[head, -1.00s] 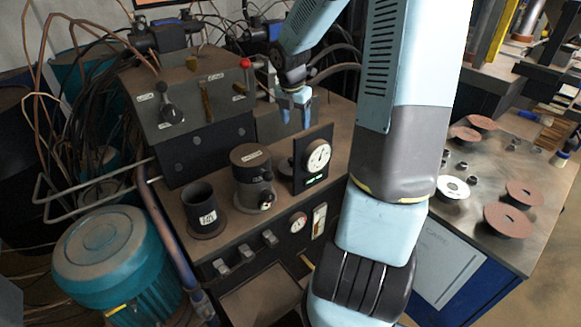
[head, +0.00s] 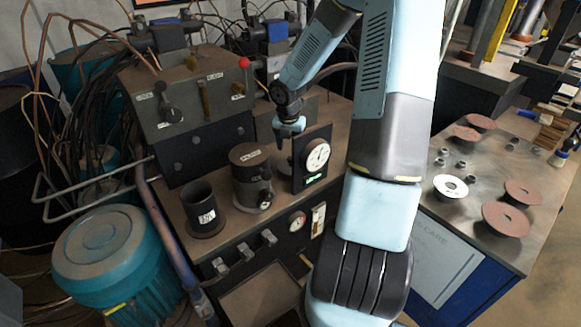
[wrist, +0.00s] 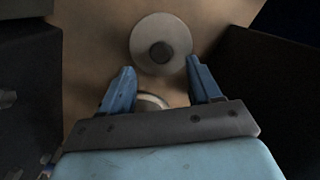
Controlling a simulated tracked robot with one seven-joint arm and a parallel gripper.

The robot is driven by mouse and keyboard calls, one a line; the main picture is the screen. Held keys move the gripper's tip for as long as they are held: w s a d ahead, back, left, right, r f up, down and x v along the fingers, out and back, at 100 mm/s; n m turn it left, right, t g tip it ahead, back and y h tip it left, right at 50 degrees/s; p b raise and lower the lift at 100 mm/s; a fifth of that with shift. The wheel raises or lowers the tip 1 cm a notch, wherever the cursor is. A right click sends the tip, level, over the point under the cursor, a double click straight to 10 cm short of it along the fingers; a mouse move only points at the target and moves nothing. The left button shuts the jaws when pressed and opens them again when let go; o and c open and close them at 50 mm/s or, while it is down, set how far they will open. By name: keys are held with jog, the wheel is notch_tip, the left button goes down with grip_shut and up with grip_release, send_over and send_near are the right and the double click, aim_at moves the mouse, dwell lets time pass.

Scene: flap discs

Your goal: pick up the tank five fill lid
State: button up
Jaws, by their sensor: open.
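In the wrist view, a pale round disc with a dark knob at its middle (wrist: 178,55), which looks like the fill lid, lies flat on the brown bench top beyond my fingertips. My gripper (wrist: 158,78) is open, with its two blue fingers apart and nothing held. Part of another round pale-rimmed thing (wrist: 152,99) shows between the fingers, mostly hidden by the gripper. In the head view my gripper (head: 267,146) is above the bench behind the gauge panel. An open-topped dark pot (head: 203,203) with a white label stands at the front left.
A lidded cylinder (head: 250,180) stands left of the upright gauge panel (head: 312,160). A control box (head: 190,100) with levers is behind. In the wrist view dark walls flank the bench strip. A side table (head: 470,210) holds several discs.

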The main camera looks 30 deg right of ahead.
jog(key=shift+w+d+f, duration=0.15)
jog(key=shift+f, duration=1.15)
jog(key=shift+w+d+f, duration=0.1)
jog(key=shift+f, duration=1.15)
grip_shut()
